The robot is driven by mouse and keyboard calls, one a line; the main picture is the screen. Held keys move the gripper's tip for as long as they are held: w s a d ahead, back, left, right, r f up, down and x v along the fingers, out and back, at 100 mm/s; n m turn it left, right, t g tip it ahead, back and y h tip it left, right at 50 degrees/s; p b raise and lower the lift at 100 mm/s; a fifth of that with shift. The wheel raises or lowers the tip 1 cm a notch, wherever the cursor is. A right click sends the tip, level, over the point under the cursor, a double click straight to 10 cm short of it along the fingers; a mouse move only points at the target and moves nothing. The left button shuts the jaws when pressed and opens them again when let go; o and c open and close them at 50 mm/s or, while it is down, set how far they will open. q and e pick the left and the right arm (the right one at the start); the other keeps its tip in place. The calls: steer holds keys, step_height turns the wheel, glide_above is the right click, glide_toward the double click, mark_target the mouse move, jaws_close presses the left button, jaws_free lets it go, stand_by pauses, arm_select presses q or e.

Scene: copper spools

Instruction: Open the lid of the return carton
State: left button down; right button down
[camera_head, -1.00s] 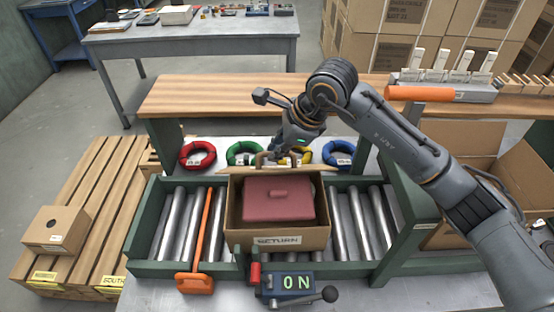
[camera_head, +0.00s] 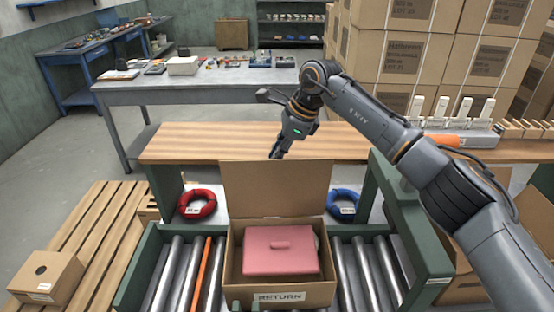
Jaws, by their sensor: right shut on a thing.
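The return carton (camera_head: 328,285) sits on the roller conveyor, with a "RETURN" label on its front. Its lid (camera_head: 275,190) stands up roughly upright from the rear edge, and the carton's mouth is uncovered. A pink-red block with a small raised grip (camera_head: 280,262) lies inside the carton. My right gripper (camera_head: 278,154) is at the middle of the lid's top edge, shut on the lid, with the fingertips partly hidden by it. My left gripper is not in view.
A red spool (camera_head: 197,204) and a blue spool (camera_head: 344,203) show on either side of the lid. A wooden shelf (camera_head: 200,143) runs behind the conveyor. Green frame posts (camera_head: 408,235) stand at the right. A small box (camera_head: 45,276) sits on the left pallet.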

steer(key=shift+w, duration=0.5)
steer(key=c, duration=1.4)
jaws_free()
steer(key=shift+o, duration=0.2)
steer(key=v, duration=1.2)
steer(key=shift+f, duration=0.1)
